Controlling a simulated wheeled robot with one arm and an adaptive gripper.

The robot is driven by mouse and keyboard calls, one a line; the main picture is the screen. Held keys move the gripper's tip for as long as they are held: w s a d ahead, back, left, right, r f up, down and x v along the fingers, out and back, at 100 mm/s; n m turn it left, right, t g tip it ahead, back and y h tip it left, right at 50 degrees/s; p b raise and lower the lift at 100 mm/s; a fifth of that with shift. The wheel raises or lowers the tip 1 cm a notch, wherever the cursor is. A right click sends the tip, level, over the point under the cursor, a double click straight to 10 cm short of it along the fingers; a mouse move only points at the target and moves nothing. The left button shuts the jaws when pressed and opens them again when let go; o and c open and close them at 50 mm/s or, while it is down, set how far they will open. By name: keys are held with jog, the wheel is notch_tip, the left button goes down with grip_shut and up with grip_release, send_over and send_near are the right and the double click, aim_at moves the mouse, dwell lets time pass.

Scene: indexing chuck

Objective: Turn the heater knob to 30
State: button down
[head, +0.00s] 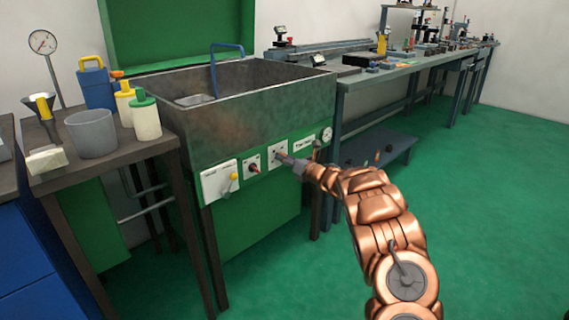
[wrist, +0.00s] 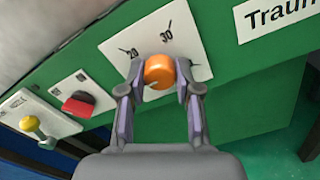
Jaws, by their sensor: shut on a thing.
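The heater knob (wrist: 159,72) is round and orange, on a white dial plate (wrist: 165,30) on the green front of the tank. The plate carries a "30" mark above the knob and smaller printed marks to its left and right. My gripper (wrist: 160,68) is shut on the knob, one finger on each side. A small pale mark shows low on the knob, but I cannot tell which number it points to. In the head view my gripper (head: 286,159) reaches the panel from the right and largely hides the knob.
Left of the dial are a red knob (wrist: 78,104) and a yellow-handled lever (wrist: 32,126) on their own plates. A labelled plate (head: 304,143) and a round gauge (head: 326,134) sit to the right. The dark tank (head: 225,125) stands above. The green floor in front is clear.

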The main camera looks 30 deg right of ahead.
jog(key=shift+m+p, duration=8.25)
jog(key=shift+m, duration=4.95)
jog(key=c, duration=0.8)
grip_release()
jog(key=shift+s, duration=0.1)
jog(key=v, duration=1.2)
